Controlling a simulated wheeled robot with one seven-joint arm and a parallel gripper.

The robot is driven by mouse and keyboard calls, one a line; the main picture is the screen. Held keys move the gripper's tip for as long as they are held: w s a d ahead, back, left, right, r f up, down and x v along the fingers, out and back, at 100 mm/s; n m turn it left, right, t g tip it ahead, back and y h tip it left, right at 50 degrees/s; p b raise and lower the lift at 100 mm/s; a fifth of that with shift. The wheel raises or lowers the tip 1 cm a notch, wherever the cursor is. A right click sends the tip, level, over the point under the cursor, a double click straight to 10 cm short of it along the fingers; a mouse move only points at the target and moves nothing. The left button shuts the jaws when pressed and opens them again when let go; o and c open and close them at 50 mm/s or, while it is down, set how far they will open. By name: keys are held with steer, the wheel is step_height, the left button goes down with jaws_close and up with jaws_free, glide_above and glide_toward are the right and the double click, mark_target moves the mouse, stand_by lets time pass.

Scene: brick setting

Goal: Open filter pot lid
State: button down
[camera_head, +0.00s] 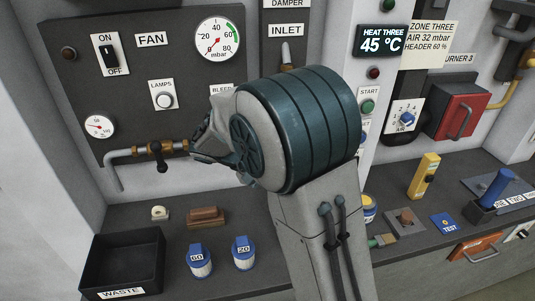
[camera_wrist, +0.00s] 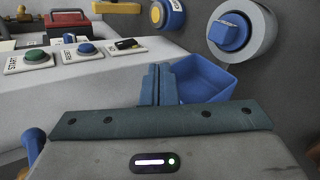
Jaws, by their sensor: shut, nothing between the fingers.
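No thing in view is labelled as the filter pot, so I cannot tell for certain which it is. Two small white pots with blue lids stand on the grey ledge in the head view, one marked 60 (camera_head: 200,261) and one marked 20 (camera_head: 243,254); both lids are on. In the wrist view, a round grey fitting with a blue knob (camera_wrist: 231,33) is at the upper right. In the head view my arm's large joint hides most of the gripper.
A black WASTE bin (camera_head: 122,262) stands at the ledge's left. A brass-valved pipe (camera_head: 158,150) juts from the panel. In the wrist view, a sloped panel with a green START button (camera_wrist: 36,53) and a blue button (camera_wrist: 86,49) lies left.

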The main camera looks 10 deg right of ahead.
steer(key=w+a+f+n+t+h, duration=0.2)
steer(key=w+a+f+t+h, duration=0.25)
steer(key=w+a, duration=0.55)
steer(key=r+p+x, duration=0.1)
steer(key=p+x, duration=0.1)
steer(key=x, duration=0.8)
steer(key=shift+d+r+h+p, duration=0.15)
steer(key=shift+r+h+p, duration=0.2)
steer(key=shift+h, duration=0.1)
steer(key=shift+t, duration=0.25)
